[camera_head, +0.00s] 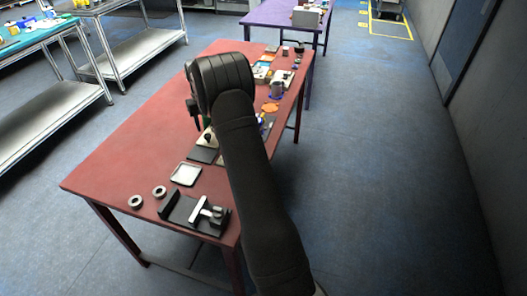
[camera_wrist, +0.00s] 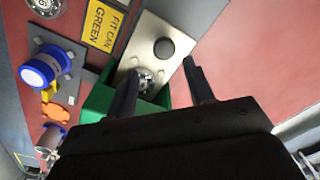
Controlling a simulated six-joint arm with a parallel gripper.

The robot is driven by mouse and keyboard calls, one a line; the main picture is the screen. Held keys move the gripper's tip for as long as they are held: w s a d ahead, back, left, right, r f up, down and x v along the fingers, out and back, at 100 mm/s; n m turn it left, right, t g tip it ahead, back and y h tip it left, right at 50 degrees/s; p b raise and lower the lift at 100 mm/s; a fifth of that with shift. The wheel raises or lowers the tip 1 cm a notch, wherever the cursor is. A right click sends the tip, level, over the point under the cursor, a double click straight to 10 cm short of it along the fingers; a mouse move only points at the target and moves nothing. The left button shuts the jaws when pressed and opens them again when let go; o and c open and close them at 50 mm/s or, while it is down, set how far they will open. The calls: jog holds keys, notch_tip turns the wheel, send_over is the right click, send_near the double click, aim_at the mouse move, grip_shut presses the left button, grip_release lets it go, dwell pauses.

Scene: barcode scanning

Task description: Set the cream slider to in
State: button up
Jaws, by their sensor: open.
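A cream plate with a dark round knob (camera_wrist: 164,47) shows in the wrist view, just ahead of my fingers; I take it to be the cream slider (camera_wrist: 152,28). It lies over or against a green box (camera_wrist: 97,102), partly hidden by my left finger. A small metallic round part (camera_wrist: 146,76) sits on the plate near that finger. My gripper (camera_wrist: 160,66) is open, with its fingers apart and nothing held between them. The knob lies beyond the gap between the tips. In the head view a cream piece with a dark knob (camera_head: 208,138) shows beside my arm.
A yellow card reading FIT CAN GREEN (camera_wrist: 102,24) lies left of the plate. A blue cylinder with a white end (camera_wrist: 40,70) and an orange disc (camera_wrist: 56,112) are farther left. The red table (camera_head: 130,130) is clear on its left side. A black fixture (camera_head: 190,212) stands at the near edge.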

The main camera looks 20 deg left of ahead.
notch_tip(320, 180, down, 4)
jog(key=shift+r, duration=0.1)
jog(key=s, duration=0.7)
jog(key=shift+r, duration=0.2)
notch_tip(320, 180, up, 17)
jog(key=s+d+f+n+h, duration=0.1)
jog(key=d+f+n, duration=0.2)
jog(key=d, duration=0.5)
jog(key=s+d+f+n+h, duration=0.1)
jog(key=s+d+f+n, duration=0.1)
jog(key=d, duration=0.7)
jog(key=s+d+f+n+h, duration=0.2)
jog(key=d+f+n, duration=0.2)
jog(key=d, duration=0.4)
jog(key=shift+d+f+n+t, duration=0.4)
jog(key=shift+n, duration=0.1)
jog(key=w+a+r+m+y, duration=0.1)
jog(key=w+a+r+m, duration=0.1)
jog(key=a, duration=0.7)
jog(key=w+a+r+m+y, duration=0.1)
jog(key=w+a+r+m, duration=0.2)
jog(key=a, duration=0.7)
jog(key=shift+a+r+m+y, duration=0.15)
jog(key=shift+r+m+y, duration=0.25)
jog(key=shift+r+m, duration=0.75)
